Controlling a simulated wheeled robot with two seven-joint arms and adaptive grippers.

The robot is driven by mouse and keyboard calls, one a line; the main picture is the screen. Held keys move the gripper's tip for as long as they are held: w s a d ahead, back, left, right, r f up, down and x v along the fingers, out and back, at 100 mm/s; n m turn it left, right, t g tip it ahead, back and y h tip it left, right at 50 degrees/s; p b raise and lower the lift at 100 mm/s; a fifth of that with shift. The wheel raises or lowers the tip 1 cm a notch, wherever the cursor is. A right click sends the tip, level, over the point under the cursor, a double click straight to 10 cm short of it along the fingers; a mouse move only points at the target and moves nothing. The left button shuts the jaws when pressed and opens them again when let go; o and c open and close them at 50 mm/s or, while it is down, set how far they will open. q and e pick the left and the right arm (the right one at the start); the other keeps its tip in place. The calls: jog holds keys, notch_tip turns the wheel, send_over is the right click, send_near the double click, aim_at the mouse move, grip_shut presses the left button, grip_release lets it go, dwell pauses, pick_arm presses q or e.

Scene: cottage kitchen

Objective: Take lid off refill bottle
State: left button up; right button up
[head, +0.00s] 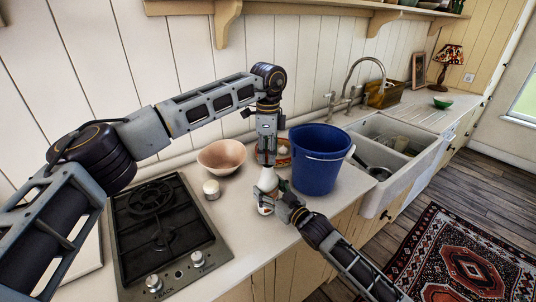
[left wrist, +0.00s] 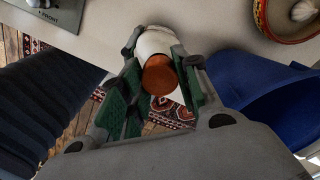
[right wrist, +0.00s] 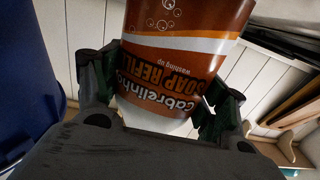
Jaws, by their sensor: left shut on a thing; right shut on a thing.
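The refill bottle (head: 267,182) stands at the counter's front, white at its upper part, with both grippers at it. In the right wrist view the bottle (right wrist: 180,60) has a brown, orange and white label, upside down, reading "soap refill". My right gripper (right wrist: 160,110) is shut on its side. My left gripper (head: 267,160) points down from above the bottle. In the left wrist view a round orange-brown lid (left wrist: 159,76) lies between the fingers at the end of the white bottle, and the left gripper is shut on it. In the head view the lid is hidden by the left gripper.
A blue bucket (head: 318,165) stands close right of the bottle, with a round dish (head: 284,152) partly behind it. The sink (head: 410,165) is further right.

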pick_arm(q)
jog(key=shift+r, duration=0.1)
dwell(0.3)
jog(key=shift+r, duration=1.9)
pick_arm(e)
jog(key=o, duration=2.1)
jog(key=shift+c, duration=0.2)
jog(key=shift+d, duration=0.1)
jog(key=shift+v, duration=5.9)
